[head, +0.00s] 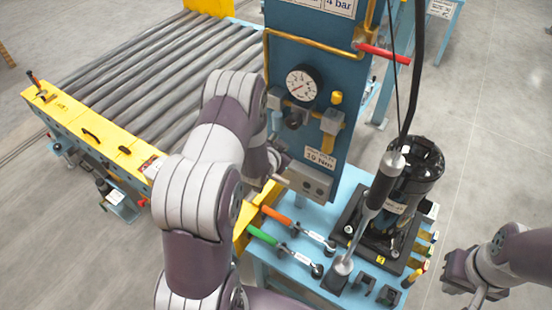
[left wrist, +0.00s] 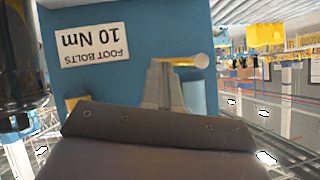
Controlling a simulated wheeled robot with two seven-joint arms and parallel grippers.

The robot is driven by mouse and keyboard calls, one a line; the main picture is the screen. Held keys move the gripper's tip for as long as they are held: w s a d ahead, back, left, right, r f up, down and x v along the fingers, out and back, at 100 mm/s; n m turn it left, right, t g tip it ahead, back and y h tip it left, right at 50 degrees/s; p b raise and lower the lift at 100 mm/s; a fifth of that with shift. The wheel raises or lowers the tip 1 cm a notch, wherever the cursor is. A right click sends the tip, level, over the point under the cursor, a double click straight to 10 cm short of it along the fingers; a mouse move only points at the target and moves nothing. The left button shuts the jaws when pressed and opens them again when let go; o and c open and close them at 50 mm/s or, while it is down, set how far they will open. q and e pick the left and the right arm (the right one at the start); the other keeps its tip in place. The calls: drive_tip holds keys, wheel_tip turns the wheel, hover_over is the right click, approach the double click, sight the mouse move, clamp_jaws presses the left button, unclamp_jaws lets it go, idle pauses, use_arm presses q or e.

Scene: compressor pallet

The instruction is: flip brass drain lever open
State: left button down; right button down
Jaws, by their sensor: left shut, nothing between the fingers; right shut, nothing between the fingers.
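In the left wrist view, a pale brass lever (left wrist: 184,61) with a round knob at its end lies sideways across the blue panel, beside the upside-down foot bolts label. My left gripper (left wrist: 164,66) is shut and empty, its fingertips right at the lever; I cannot tell whether they touch. In the head view my left gripper (head: 282,160) is small and partly hidden by my own arm, close to the blue panel (head: 295,40), left of the label. I cannot make the lever out there. My right gripper (head: 474,298) is at the lower right, shut and empty, away from the panel.
The panel carries a pressure gauge (head: 302,83), brass pipes and a red handle (head: 385,53). Green- and orange-handled wrenches lie on the blue bench (head: 280,270). A roller conveyor (head: 165,62) is left.

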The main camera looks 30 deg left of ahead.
use_arm(q)
wheel_tip(320, 180, down, 6)
drive_tip(key=a+m+t+y+b, duration=0.2)
drive_tip(key=m+y+b, duration=0.5)
drive_tip(key=b, duration=0.6)
drive_tip(key=shift+w+m+t, duration=0.2)
drive_tip(key=shift+m+t, duration=0.6)
drive_tip(key=shift+t, duration=0.1)
drive_tip(key=shift+b, duration=0.3)
drive_tip(key=shift+a+f+b, duration=0.2)
drive_tip(key=shift+a+b, duration=0.1)
drive_tip(key=shift+b, duration=0.05)
idle(0.6)
